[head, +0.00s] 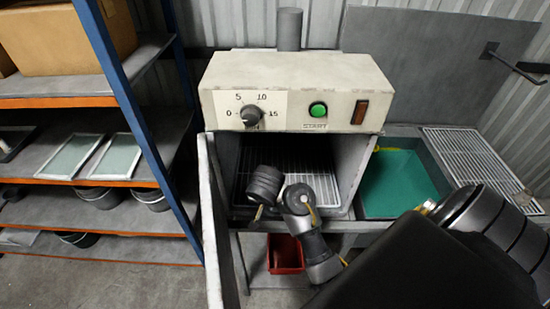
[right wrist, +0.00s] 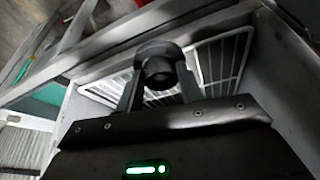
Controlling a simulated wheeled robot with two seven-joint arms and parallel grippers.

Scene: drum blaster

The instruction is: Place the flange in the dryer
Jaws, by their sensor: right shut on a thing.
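The dryer (head: 325,85) stands in the middle of the head view, its door (head: 210,220) swung open to the left and a wire rack (head: 300,162) inside. My right arm reaches from the right to the dryer's opening; its fingertips are not clear in the head view. In the right wrist view my right gripper (right wrist: 158,76) is shut on the flange (right wrist: 160,50), a dark round part with a ring. The flange is held in front of the wire rack (right wrist: 220,60); I cannot tell whether it touches the rack. My left gripper is in neither view.
A green-bottomed basin (head: 400,185) and a white grate (head: 470,160) lie right of the dryer. A red bin (head: 285,254) is below it. A blue-posted shelf (head: 120,90) with a cardboard box (head: 68,35) and trays stands left. The dryer's side walls border the opening closely.

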